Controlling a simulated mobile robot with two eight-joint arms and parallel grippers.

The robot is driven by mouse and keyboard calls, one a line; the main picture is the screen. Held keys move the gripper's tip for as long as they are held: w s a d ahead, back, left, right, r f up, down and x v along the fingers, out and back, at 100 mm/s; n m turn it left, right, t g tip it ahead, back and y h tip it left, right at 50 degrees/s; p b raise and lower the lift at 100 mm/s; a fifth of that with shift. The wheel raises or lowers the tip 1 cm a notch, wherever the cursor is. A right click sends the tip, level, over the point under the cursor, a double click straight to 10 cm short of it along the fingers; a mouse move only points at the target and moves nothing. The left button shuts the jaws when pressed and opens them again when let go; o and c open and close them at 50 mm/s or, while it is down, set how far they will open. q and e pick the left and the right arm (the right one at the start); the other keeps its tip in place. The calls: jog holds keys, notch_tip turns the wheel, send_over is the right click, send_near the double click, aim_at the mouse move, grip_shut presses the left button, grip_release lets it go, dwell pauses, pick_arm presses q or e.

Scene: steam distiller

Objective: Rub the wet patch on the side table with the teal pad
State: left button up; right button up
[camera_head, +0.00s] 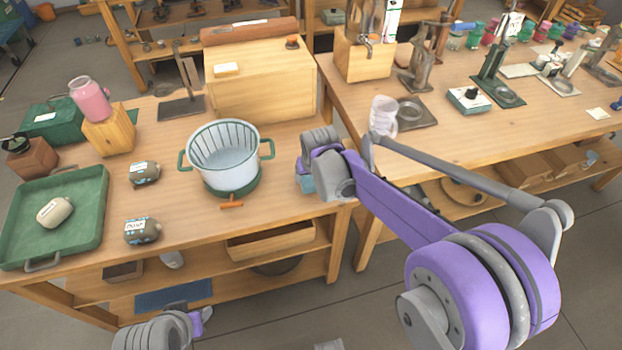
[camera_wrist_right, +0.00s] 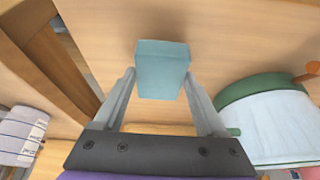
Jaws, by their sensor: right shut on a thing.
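My right gripper (camera_head: 308,168) is beside the right edge of the wooden table (camera_head: 190,217) that carries the white pot. In the wrist view the right gripper (camera_wrist_right: 162,82) is shut on the teal pad (camera_wrist_right: 162,66), a small block standing out past the fingertips. The pad (camera_head: 307,184) also shows in the head view, partly hidden by my wrist. No wet patch can be made out in either view. My left gripper (camera_head: 190,318) is low at the bottom left of the head view, below the table's front edge; its fingers are unclear.
The white pot (camera_head: 222,155) on a green base stands left of my right gripper. A green tray (camera_head: 82,212) holds a pale lump.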

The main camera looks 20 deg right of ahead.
jog(key=shift+d+r+p, duration=0.3)
jog(key=shift+r+p, duration=0.25)
jog(key=shift+r, duration=0.3)
jog(key=shift+a+r+p, duration=0.1)
jog(key=shift+r+p, duration=0.4)
jog(key=shift+r, duration=0.3)
jog(key=shift+r+p, duration=0.85)
jog(key=shift+r, duration=0.35)
